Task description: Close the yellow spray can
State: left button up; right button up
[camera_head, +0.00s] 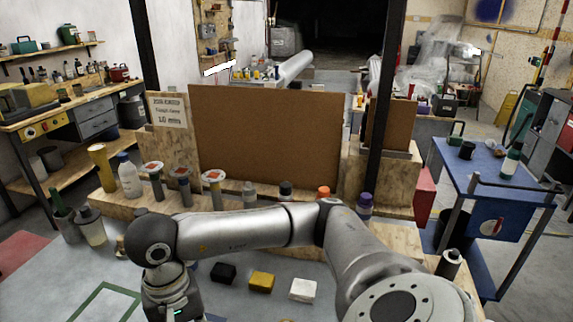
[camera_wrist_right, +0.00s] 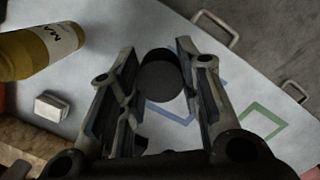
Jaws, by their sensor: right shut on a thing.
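The yellow spray can (camera_wrist_right: 40,52), with dark lettering on a pale label, lies across the upper left of the right wrist view. Its left end is cut off by the frame. A round black cap (camera_wrist_right: 160,76) is between the fingers of my right gripper (camera_wrist_right: 157,54), which is shut on it. In the head view my right arm reaches across to the left over the table, and its gripper end is at the bottom edge with the fingertips out of frame. I cannot make out the spray can for sure there. My left gripper is not in view.
The grey table (camera_head: 45,285) bears a green outline (camera_wrist_right: 262,122) and a blue outline (camera_wrist_right: 170,110). Black (camera_head: 223,273), yellow (camera_head: 261,282) and white (camera_head: 303,290) blocks lie beside my arm. Several bottles stand along a wooden ledge (camera_head: 130,205) behind it.

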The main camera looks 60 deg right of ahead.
jog(key=n, duration=0.5)
jog(key=shift+w+a+r+n+h, duration=0.1)
jog(key=shift+w+n+h, duration=0.1)
jog(key=shift+n+h, duration=0.1)
